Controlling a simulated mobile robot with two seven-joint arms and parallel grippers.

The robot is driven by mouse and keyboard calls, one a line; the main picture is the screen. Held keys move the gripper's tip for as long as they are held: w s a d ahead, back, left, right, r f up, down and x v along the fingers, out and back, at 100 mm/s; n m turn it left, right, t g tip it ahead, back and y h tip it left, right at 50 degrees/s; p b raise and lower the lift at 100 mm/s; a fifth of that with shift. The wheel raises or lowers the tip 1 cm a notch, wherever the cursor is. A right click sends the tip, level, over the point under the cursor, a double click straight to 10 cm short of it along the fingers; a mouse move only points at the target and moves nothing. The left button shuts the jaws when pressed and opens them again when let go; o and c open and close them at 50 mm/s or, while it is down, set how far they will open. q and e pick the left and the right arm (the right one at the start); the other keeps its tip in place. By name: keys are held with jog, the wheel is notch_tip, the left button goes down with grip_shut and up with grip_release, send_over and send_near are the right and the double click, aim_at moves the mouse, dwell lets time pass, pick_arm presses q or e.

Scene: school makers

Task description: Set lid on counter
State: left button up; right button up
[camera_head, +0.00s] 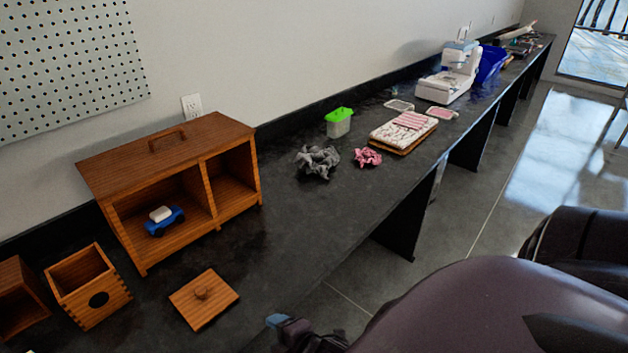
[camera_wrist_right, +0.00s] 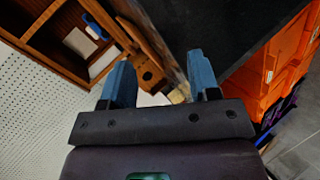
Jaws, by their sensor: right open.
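The square wooden lid (camera_head: 203,298) with a round knob lies flat on the dark counter (camera_head: 290,230), in front of the wooden cabinet. My right gripper (camera_head: 279,321) shows at the bottom of the head view, to the right of the lid and apart from it, near the counter's front edge. In the right wrist view its two blue fingers (camera_wrist_right: 160,80) are spread with nothing held between them. A wooden piece with a dark round spot (camera_wrist_right: 148,72) shows beyond the fingers; I cannot tell whether it is the lid or the small box. My left gripper is not in view.
A wooden cabinet (camera_head: 165,143) holds a blue toy car (camera_head: 165,227). A small open wooden box (camera_head: 88,290) stands left of the lid. Crumpled grey cloth (camera_head: 317,162), a green-lidded container (camera_head: 339,122) and a sewing machine (camera_head: 450,78) stand farther along. Orange crates (camera_wrist_right: 270,75) show at the right.

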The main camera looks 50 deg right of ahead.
jog(key=s+d+f+m, duration=0.2)
jog(key=s+d+m, duration=0.2)
jog(key=m, duration=0.9)
jog(key=shift+s+m+h, duration=0.3)
jog(key=shift+s, duration=0.95)
